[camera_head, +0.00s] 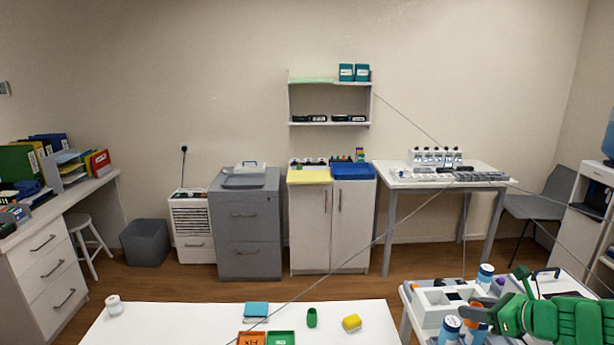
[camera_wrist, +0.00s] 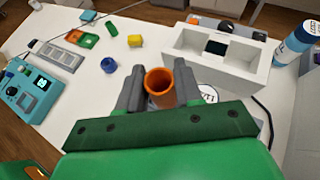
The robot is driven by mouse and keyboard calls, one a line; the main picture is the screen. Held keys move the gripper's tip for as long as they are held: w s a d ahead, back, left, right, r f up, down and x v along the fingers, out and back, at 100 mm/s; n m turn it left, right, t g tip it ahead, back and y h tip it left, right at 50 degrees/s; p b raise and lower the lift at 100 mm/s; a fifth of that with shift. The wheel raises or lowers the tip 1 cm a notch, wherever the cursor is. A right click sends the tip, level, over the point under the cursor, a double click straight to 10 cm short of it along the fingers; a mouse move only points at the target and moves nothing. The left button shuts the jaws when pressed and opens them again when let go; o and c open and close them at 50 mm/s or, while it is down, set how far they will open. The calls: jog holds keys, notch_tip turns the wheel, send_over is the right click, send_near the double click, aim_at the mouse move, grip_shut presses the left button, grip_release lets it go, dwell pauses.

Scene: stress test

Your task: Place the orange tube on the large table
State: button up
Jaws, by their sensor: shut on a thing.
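My green gripper (camera_head: 494,312) is at the lower right of the head view. In the wrist view its grey fingers (camera_wrist: 159,88) are shut on the orange tube (camera_wrist: 159,87), which is upright with its open top showing. An orange part also shows by the gripper in the head view (camera_head: 476,311). A wide white table (camera_head: 190,325) fills the lower middle of the head view, to the left of my gripper. I take it as the large table. The tube's lower end is hidden, so I cannot tell its height above the surface.
On the white table are an orange tray (camera_head: 252,338), a green tray (camera_head: 281,338), a blue block (camera_head: 256,309), a green cup (camera_head: 311,317), a yellow block (camera_head: 351,322) and a white cup (camera_head: 114,305). A white divided box (camera_wrist: 215,56) and blue-white bottles (camera_head: 485,276) stand near my gripper.

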jog(key=w+a+r+m+h, duration=0.1)
jog(key=w+a+r, duration=0.1)
jog(key=w+a, duration=0.45)
jog(key=w+a+r, duration=0.3)
jog(key=w+a, duration=0.1)
jog(key=w, duration=0.5)
jog(key=w+a+r+m, duration=0.1)
jog(key=w+a, duration=0.2)
jog(key=a, duration=0.4)
jog(key=w+a+r+t+h, duration=0.1)
jog(key=w+a, duration=0.3)
jog(key=a, duration=0.3)
jog(key=shift+w+a+r+m+h, duration=0.2)
jog(key=shift+a+m+h, duration=0.1)
jog(key=shift+m, duration=0.1)
jog(key=shift+d, duration=0.1)
